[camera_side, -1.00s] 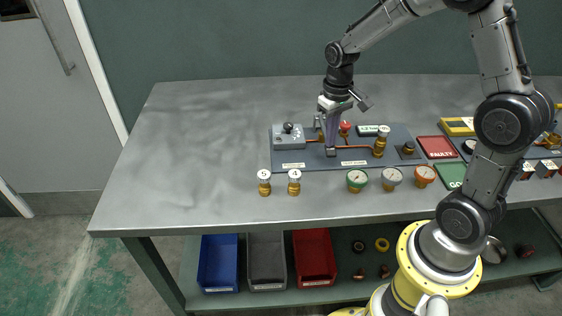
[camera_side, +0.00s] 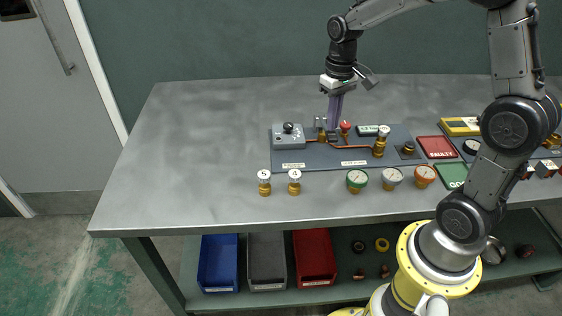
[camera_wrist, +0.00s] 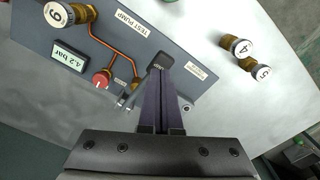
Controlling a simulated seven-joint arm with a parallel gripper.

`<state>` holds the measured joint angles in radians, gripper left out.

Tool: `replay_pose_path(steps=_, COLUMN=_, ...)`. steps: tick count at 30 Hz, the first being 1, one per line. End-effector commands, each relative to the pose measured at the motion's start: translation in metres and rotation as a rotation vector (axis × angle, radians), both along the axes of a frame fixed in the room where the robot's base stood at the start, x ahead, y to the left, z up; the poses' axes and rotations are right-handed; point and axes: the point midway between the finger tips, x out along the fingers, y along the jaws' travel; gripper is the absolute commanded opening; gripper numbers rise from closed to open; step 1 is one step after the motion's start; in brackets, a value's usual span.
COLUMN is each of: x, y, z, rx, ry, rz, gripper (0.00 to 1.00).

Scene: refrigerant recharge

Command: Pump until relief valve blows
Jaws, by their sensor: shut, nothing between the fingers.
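The test pump board (camera_side: 300,160) lies on the table, and its "TEST PUMP" label shows in the wrist view. My gripper (camera_side: 333,129) is shut and empty, pointing down at the pump. In the wrist view my fingertips (camera_wrist: 162,72) are against or just above a dark block (camera_wrist: 163,60), probably the pump handle; contact is unclear. The display (camera_wrist: 69,57) reads 4.2 bar. A red knob (camera_wrist: 101,79) is beside the pump.
A grey box with a black knob (camera_side: 288,139) stands at the board's left. Brass valves marked 5 (camera_side: 264,183) and 4 (camera_side: 294,182) stand in front. Several gauges (camera_side: 391,177) and the red FAULTY tray (camera_side: 435,149) are to the right. The table's left side is clear.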

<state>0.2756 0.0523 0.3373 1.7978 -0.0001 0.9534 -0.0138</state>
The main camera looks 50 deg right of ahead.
Motion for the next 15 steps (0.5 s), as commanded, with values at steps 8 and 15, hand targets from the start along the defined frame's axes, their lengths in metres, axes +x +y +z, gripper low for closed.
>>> replay_pose_path(steps=8, x=0.0, y=0.0, z=-0.016, rx=0.001, ry=0.003, rz=0.0, gripper=0.0)
replay_pose_path(steps=15, x=0.0, y=0.0, z=-0.022, rx=0.001, ry=0.003, rz=0.0, gripper=0.0)
